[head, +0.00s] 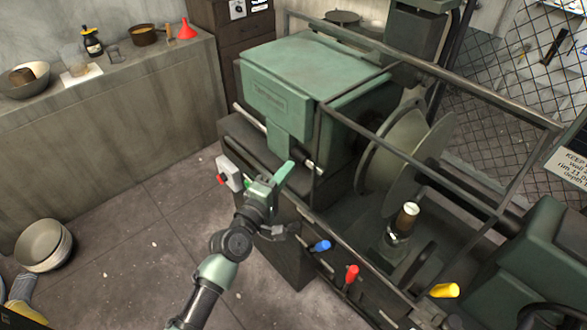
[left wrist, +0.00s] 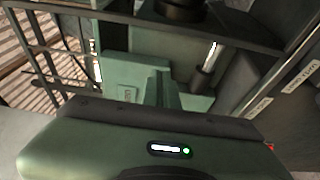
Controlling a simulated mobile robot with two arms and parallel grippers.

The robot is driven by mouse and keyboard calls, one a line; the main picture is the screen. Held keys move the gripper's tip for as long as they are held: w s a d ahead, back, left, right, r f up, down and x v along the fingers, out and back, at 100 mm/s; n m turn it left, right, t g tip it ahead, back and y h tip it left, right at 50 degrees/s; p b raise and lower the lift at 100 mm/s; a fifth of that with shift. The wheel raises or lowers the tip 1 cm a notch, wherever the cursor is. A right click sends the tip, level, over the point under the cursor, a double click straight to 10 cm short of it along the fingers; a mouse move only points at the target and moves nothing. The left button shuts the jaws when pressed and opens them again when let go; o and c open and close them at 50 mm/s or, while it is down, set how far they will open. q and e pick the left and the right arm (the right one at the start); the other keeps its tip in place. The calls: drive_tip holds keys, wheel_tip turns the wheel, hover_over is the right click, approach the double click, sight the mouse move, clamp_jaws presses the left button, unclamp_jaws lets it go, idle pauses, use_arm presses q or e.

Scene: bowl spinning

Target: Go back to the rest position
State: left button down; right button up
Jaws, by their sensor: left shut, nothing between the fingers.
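My left gripper (head: 284,174) is shut and empty. It is in front of the green headstock (head: 280,85) of the spinning lathe, beside the control box (head: 229,172) with a red button. Its closed green fingers (left wrist: 162,88) show in the middle of the left wrist view, with parts of the machine behind them. I cannot tell whether the fingertips touch the machine. My right gripper is in neither view.
A frame of dark bars surrounds the lathe and its round disc (head: 392,150). Blue (head: 320,246), red (head: 351,273) and yellow (head: 444,291) handles stick out in front. Stacked bowls (head: 43,246) stand on the floor at left. A counter (head: 110,120) lines the wall.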

use_arm(q)
drive_tip(key=b+v, duration=0.1)
drive_tip(key=v, duration=0.7)
drive_tip(key=shift+d+r, duration=0.25)
drive_tip(key=shift+d, duration=0.1)
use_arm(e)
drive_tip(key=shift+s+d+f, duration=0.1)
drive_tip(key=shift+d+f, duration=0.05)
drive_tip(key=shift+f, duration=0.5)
